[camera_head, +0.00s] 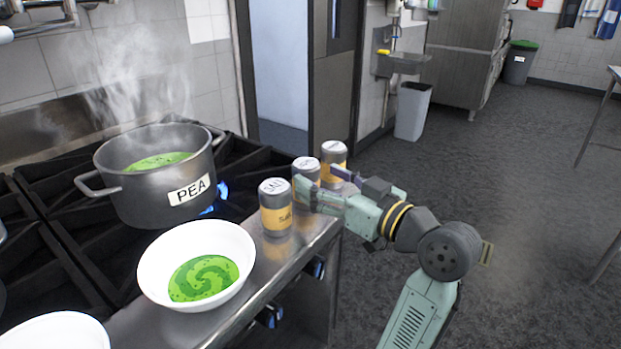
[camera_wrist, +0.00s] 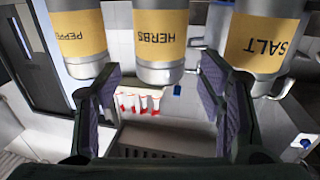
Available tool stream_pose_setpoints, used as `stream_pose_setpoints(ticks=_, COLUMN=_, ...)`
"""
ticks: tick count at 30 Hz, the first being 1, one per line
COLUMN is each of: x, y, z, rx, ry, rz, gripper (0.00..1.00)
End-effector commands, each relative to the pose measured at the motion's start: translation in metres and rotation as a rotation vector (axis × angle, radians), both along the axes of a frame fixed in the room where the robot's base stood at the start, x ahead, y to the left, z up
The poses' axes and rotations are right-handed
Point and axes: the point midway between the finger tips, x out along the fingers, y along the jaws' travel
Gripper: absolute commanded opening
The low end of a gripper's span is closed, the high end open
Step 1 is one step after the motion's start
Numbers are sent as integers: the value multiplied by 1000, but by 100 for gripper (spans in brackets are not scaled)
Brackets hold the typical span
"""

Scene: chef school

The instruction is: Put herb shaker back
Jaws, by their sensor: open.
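The herb shaker (camera_wrist: 160,38), a silver can with a yellow HERBS label, is at the top middle of the wrist view. In the head view the herb shaker (camera_head: 306,166) stands on the steel counter edge between two similar shakers, its body partly hidden by my gripper. My gripper (camera_head: 320,183) is open at the shaker row. In the wrist view my gripper's fingers (camera_wrist: 160,92) are spread, one either side of the herb shaker's near end. I cannot tell whether they touch it.
The salt shaker (camera_head: 275,208) and pepper shaker (camera_head: 334,158) stand close on either side. A white bowl of green soup (camera_head: 163,262) is nearby on the steel ledge (camera_head: 262,283). A steaming PEA pot (camera_head: 142,198) sits on the stove (camera_head: 60,215). Floor to the right is open.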

Motion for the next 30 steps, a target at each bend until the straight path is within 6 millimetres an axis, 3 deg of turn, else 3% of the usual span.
stream_pose_setpoints(ticks=6, x=-35, y=-34, z=-2, rx=-1, ry=-4, rz=-5, gripper=63)
stream_pose_setpoints(ticks=12, x=-54, y=-51, z=-1, rx=-1, ry=-1, rz=-2, gripper=63)
stream_pose_setpoints(ticks=30, x=-59, y=-54, z=0, rx=-1, ry=-1, rz=0, gripper=63)
